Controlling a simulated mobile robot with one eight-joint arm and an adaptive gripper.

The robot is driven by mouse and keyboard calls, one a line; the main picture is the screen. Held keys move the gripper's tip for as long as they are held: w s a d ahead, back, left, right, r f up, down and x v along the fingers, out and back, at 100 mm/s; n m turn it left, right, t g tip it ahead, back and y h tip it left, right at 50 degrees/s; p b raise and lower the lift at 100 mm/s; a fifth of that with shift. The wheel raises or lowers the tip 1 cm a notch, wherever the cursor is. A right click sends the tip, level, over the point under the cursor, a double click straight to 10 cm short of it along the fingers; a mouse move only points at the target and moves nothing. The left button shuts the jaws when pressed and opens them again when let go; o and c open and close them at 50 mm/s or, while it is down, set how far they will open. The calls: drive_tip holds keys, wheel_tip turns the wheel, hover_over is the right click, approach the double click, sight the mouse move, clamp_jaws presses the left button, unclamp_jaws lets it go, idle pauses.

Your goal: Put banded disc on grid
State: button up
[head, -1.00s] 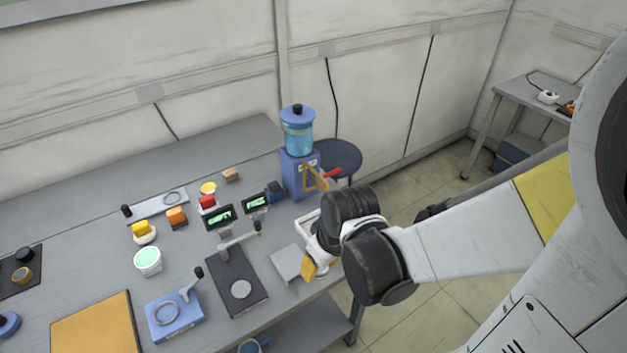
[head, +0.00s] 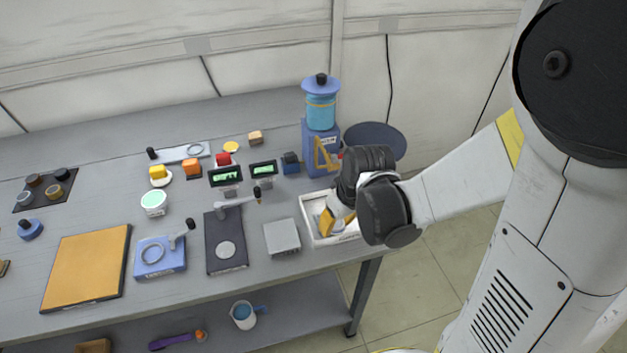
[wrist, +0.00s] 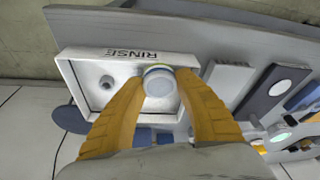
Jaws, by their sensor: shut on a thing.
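The banded disc (wrist: 158,84) is pale grey with a yellow and blue band at its rim, held between the two orange fingers of my gripper (wrist: 163,76) in the wrist view. My gripper (head: 332,221) is over the white rinse tray (wrist: 72,75), by the wall marked RINSE; whether the disc touches the tray is unclear. In the head view the disc is hidden by the gripper. A dark panel (head: 42,203) with several round pieces lies at the far left of the table; I cannot tell whether it is the grid.
The rinse tray (head: 313,238) sits at the table's right edge. Left of it are a grey square block (head: 282,238), a dark plate with a lever (head: 224,258) and a blue fixture (head: 160,259). A blue dispenser (head: 320,140) stands behind. An orange mat (head: 87,267) lies front left.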

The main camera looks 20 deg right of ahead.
drive_tip(key=shift+w+f, duration=0.3)
drive_tip(key=shift+w, duration=0.25)
drive_tip(key=shift+w+f, duration=0.25)
drive_tip(key=shift+w, duration=0.25)
drive_tip(key=w+f+b, duration=0.2)
drive_tip(key=shift+w+f, duration=0.1)
drive_tip(key=shift+w, duration=0.25)
drive_tip(key=shift+s, duration=0.1)
drive_tip(key=shift+f, duration=0.1)
drive_tip(key=o, duration=1.1)
drive_tip(key=shift+o, duration=0.2)
